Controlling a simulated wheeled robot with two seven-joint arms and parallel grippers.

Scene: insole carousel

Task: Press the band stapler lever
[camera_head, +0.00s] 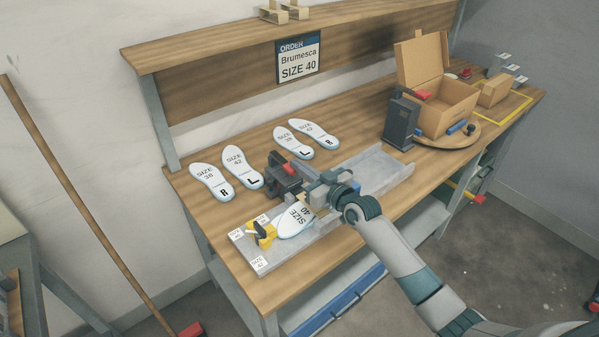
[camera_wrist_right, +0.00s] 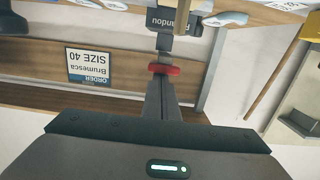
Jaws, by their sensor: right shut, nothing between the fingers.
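The band stapler appears to be the dark block (camera_head: 284,180) on the metal rail, with a red lever (camera_head: 290,169) on top. My right gripper (camera_head: 312,186) is shut and empty at its right side, its fingers pointing toward the lever. In the right wrist view, which is upside down, the fingers (camera_wrist_right: 161,85) reach up to the red lever (camera_wrist_right: 165,70); the dark block (camera_wrist_right: 174,22) with part of a printed word is beyond. I cannot tell whether the fingertips touch the lever. My left gripper is not in view.
A SIZE 40 insole (camera_head: 294,221) lies on the metal rail (camera_head: 389,168), beside a yellow clamp (camera_head: 262,233). Several insoles lie behind and left. An open carton (camera_head: 445,108) and another dark device (camera_head: 401,122) stand at the right.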

